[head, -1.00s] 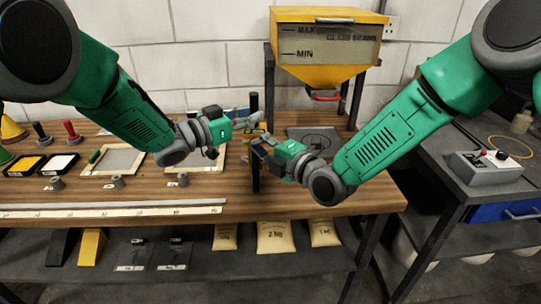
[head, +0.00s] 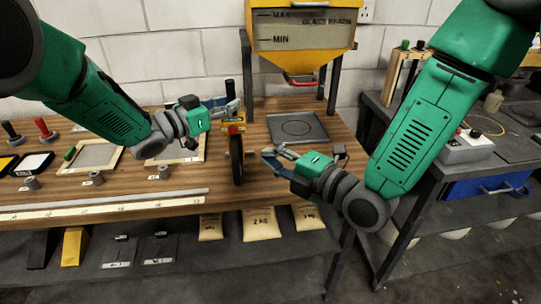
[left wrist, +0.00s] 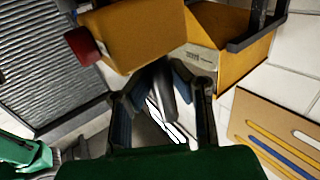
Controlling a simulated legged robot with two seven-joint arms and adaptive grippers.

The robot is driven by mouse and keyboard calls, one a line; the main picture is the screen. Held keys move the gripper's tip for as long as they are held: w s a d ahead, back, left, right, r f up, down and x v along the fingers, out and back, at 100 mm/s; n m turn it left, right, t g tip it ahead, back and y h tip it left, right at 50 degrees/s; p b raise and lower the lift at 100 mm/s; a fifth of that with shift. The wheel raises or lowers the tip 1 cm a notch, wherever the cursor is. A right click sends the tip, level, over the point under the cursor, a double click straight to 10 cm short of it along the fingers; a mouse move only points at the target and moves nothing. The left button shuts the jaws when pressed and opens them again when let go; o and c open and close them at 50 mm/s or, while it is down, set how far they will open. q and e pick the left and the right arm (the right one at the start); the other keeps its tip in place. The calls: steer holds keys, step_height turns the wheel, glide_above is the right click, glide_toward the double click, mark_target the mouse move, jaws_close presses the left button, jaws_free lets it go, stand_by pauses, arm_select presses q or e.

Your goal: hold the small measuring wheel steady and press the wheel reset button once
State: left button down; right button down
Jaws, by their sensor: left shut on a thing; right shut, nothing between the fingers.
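The small measuring wheel stands upright on the wooden bench, its dark tyre (head: 237,160) seen nearly edge-on in the head view. A yellow housing with a red part (head: 238,119) sits above the tyre. In the left wrist view the yellow housing (left wrist: 135,35) is close, with a red button-like block (left wrist: 82,46) on its left side. My left gripper (head: 232,107) is shut on the wheel's dark handle (left wrist: 160,90), which shows between its fingers. The handle's upper end (head: 230,90) rises above the grip. My right gripper (head: 268,158) is shut and empty, right of the tyre and apart from it.
A yellow glass-beads hopper (head: 305,58) stands behind. A grey plate with a circle (head: 297,127) lies right of the wheel. Framed screens (head: 95,155) and a long straightedge (head: 110,201) lie left. A side table with a control box (head: 468,150) stands right.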

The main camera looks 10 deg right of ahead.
stand_by(0.4)
arm_select(q)
steer(key=c, duration=1.4)
jaws_free()
steer(key=shift+r, duration=0.1)
